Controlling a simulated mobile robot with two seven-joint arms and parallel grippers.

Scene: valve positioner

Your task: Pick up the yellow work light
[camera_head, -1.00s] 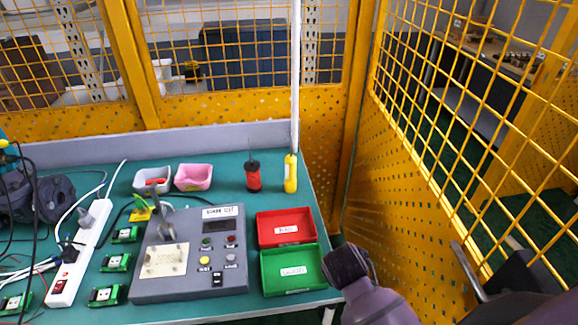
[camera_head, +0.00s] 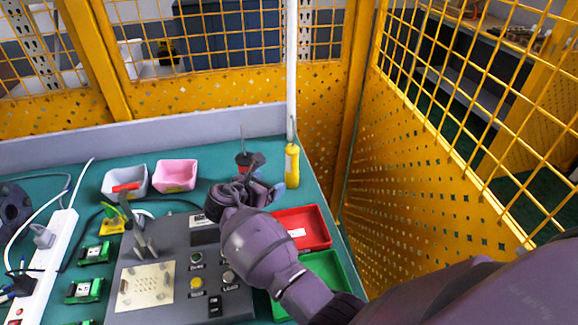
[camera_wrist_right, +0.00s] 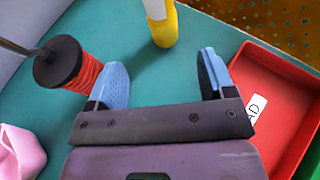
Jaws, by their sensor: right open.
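The yellow work light (camera_head: 292,166) stands upright at the back right of the green table, with a long white tube rising from its yellow base. In the right wrist view its yellow base (camera_wrist_right: 164,28) is ahead of the open fingers, with part of the white tube above it. My right gripper (camera_head: 262,180) is over the table, just left of the work light and a little nearer the camera. In the right wrist view the gripper (camera_wrist_right: 160,82) is open, with nothing between its blue-padded fingers. My left gripper is not in view.
A red wire spool (camera_wrist_right: 75,68) stands just left of the gripper. A red tray (camera_head: 308,226) and green tray (camera_head: 335,272) lie on the right. Pink (camera_head: 176,175) and grey (camera_head: 122,181) bins, the grey test box (camera_head: 150,290) and a power strip (camera_head: 50,250) are left. Yellow fencing (camera_head: 400,200) borders the table.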

